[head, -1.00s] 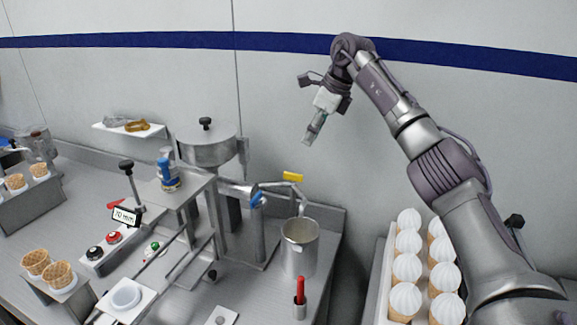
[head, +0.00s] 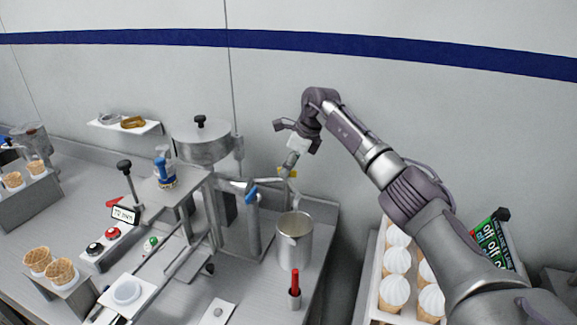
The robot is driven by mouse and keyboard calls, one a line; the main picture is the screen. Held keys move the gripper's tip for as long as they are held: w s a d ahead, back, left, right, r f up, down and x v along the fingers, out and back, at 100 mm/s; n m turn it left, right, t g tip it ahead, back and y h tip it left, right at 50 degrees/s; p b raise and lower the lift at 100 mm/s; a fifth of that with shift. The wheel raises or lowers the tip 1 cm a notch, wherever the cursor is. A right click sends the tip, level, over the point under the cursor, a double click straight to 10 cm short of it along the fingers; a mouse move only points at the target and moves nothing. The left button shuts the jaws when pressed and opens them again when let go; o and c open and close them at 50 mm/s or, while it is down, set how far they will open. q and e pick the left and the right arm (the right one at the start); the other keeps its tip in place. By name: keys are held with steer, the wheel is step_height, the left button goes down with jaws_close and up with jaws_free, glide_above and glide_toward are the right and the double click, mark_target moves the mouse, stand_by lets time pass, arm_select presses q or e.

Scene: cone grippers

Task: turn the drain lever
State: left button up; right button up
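The drain lever (head: 293,174) has a yellow handle. It sticks out to the right from the pipe beside the tall lidded metal hopper in the head view. A blue-handled lever (head: 252,194) sits just left of it on the same pipe. My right gripper (head: 288,166) points down at the yellow handle and partly covers it. I cannot tell whether it touches the handle, or whether its fingers are open or shut. My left gripper is not in view.
A metal pitcher (head: 294,246) stands below the drain pipe. A red-handled tool (head: 295,285) stands upright in front of it. The metal hopper (head: 203,142) is to the left. A tray (head: 372,275) of cream-topped cones is at the right. The wall is close behind.

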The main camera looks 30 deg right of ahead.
steer(key=shift+s+r, duration=0.1)
jaws_close()
steer(key=shift+m, duration=0.3)
steer(key=shift+m+t+h, duration=0.3)
steer(key=shift+m+h, duration=0.1)
steer(key=shift+m, duration=0.5)
steer(key=m+h, duration=0.1)
steer(key=m, duration=0.2)
steer(key=shift+a+m+t, duration=0.1)
steer(key=shift+m+t, duration=0.2)
steer(key=m+h+b, duration=0.1)
steer(key=m+h, duration=0.1)
steer(key=m, duration=0.3)
steer(key=shift+a, duration=0.15)
steer(key=m+h, duration=0.1)
steer(key=m, duration=0.2)
steer(key=m+g+h+b, duration=0.1)
steer(key=m, duration=0.2)
steer(key=shift+a, duration=0.1)
